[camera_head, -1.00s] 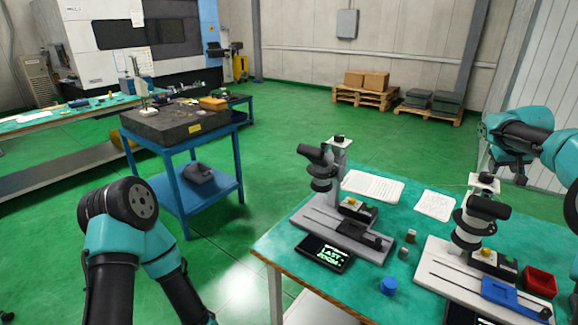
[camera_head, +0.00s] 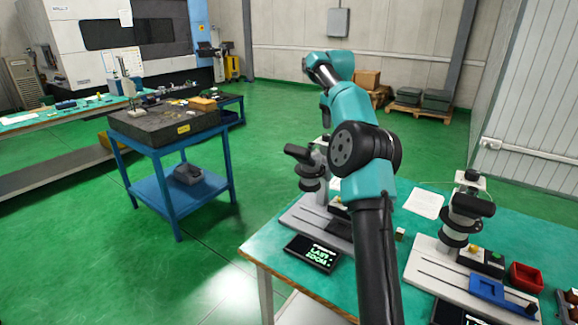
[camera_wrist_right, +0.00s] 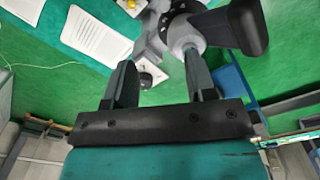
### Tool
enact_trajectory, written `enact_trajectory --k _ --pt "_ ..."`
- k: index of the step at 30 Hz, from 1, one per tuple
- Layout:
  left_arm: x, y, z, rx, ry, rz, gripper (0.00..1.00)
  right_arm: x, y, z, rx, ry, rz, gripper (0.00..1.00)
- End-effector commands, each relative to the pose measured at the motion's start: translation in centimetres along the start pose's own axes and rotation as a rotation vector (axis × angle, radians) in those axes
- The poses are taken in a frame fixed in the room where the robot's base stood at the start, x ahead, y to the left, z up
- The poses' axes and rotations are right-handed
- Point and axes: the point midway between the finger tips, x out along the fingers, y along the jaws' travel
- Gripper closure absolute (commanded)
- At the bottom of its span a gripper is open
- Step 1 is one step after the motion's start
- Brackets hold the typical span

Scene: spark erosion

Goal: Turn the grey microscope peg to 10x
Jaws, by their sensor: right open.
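The grey microscope (camera_head: 308,170) stands at the left of the green bench, partly hidden behind my right arm; its marked ring and grey body (camera_wrist_right: 178,32) show close up in the right wrist view. Its dark eyepiece (camera_wrist_right: 240,25) is at the upper right there. I cannot pick out the peg surely. My right gripper (camera_wrist_right: 158,60) is open; its fingers point at the microscope, the right finger overlapping the grey body. I cannot tell whether they touch. In the head view this gripper is hidden. My left gripper is in neither view.
A small screen (camera_head: 314,253) reading "LAST ZOOM" lies before the grey microscope. A second, white microscope (camera_head: 462,215) with a blue part (camera_head: 487,287) and a red bin (camera_head: 526,278) stands to the right. A blue cart (camera_head: 172,150) is to the left.

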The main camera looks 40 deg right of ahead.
Motion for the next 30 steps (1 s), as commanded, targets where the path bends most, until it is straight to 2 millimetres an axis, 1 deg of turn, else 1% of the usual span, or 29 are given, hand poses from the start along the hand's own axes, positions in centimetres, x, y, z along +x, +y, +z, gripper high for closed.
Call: enact_trajectory --k 3,11,17,23,30 --pt "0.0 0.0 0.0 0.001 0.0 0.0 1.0 -0.2 0.2 0.3 0.0 -0.007 -0.008 0.49" --pt "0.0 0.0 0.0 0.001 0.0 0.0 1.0 -0.2 0.1 0.3 -0.001 -0.007 -0.007 0.49" --pt "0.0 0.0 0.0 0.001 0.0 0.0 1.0 0.2 0.1 0.3 -0.001 -0.008 -0.007 0.49" --pt "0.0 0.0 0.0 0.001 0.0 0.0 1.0 1.5 0.1 0.3 -0.001 -0.008 -0.006 0.49" --pt "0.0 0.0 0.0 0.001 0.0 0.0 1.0 4.2 0.1 0.3 0.0 -0.009 -0.006 0.49"
